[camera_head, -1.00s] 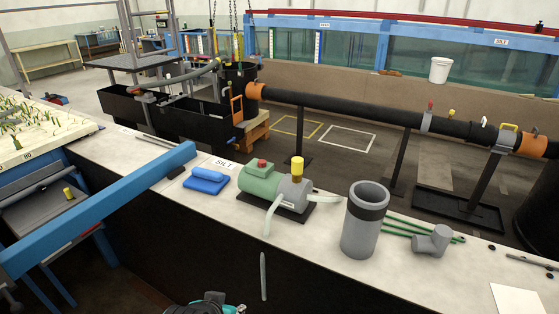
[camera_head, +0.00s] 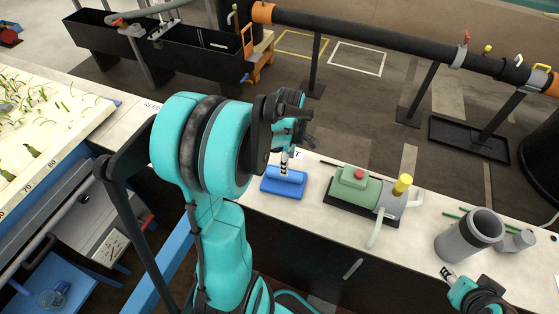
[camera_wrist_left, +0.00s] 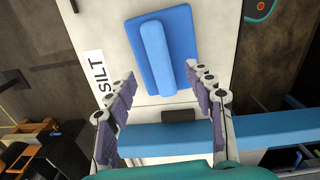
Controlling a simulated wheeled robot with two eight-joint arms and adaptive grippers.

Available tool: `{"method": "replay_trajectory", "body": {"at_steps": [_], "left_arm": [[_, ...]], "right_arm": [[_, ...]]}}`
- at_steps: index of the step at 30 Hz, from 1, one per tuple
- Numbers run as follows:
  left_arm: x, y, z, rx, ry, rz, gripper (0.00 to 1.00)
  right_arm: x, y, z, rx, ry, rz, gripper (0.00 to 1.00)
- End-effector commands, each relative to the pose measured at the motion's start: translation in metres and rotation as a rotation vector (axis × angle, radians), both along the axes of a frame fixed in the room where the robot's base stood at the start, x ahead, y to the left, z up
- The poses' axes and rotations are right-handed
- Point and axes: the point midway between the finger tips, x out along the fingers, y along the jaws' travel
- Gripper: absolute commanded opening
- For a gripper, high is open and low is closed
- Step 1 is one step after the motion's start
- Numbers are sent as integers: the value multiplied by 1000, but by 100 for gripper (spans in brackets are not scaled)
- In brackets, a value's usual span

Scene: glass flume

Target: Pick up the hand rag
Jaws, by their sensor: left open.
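The blue hand rag (camera_head: 283,187) lies on the pale counter, a flat piece with a rolled part on top. In the left wrist view the rag (camera_wrist_left: 177,32) lies ahead, its roll pointing toward the space between my fingertips. My left gripper (camera_head: 285,164) is over the rag's far side in the head view, partly hidden by its own arm. In the left wrist view the left gripper (camera_wrist_left: 160,75) is open, with fingers apart and nothing clamped. My right gripper (camera_head: 449,273) is at the lower right, below the grey cylinder; its jaw state is unclear.
A green pump (camera_head: 355,188) with a yellow cap stands right of the rag. A grey cylinder (camera_head: 466,238) and a grey pipe fitting (camera_head: 518,240) stand further right. A "SILT" label (camera_wrist_left: 98,80) lies beside the rag. A blue beam (camera_wrist_left: 165,140) crosses near my left fingers.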

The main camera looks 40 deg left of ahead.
Motion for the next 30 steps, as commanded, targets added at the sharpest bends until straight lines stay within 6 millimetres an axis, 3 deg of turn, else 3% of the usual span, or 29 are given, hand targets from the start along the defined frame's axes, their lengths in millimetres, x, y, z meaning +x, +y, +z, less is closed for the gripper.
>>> {"method": "replay_trajectory", "body": {"at_steps": [18, 26, 27, 30], "left_arm": [[-2, 11, -76, -5, 10, 40, 53], [-2, 11, -79, -5, 10, 39, 53], [-2, 11, -79, -5, 10, 39, 51], [-2, 11, -79, -5, 10, 39, 24]], "right_arm": [[0, 0, -14, 0, 0, 0, 40], [0, 0, -14, 0, 0, 0, 40], [0, 0, -14, 0, 0, 0, 40], [0, 0, -14, 0, 0, 0, 40]]}}
